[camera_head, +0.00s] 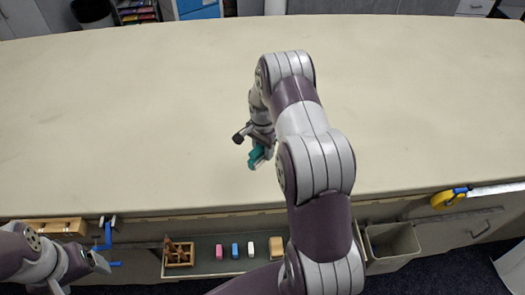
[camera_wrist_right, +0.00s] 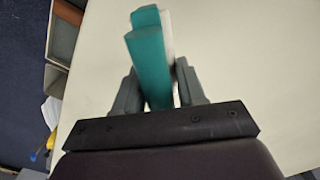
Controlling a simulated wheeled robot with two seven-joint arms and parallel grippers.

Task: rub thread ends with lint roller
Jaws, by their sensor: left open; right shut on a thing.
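My right gripper (camera_head: 259,147) is over the middle of the cloth table (camera_head: 140,130). It is shut on a teal thing (camera_head: 255,158), which looks like the handle of the lint roller. In the right wrist view the teal piece (camera_wrist_right: 146,62) stands between the two fingers, with a white part behind it. I cannot tell whether it touches the cloth. My left gripper (camera_head: 103,263) is open and empty at the lower left, in front of the table edge. No thread ends can be made out on the cloth.
Along the table's front edge are a wooden box (camera_head: 45,227), a blue clamp (camera_head: 106,238), a tray (camera_head: 205,262) with small coloured blocks, a grey bin (camera_head: 391,242) and a yellow tape-like tool (camera_head: 443,200). The cloth surface around my right gripper is clear.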

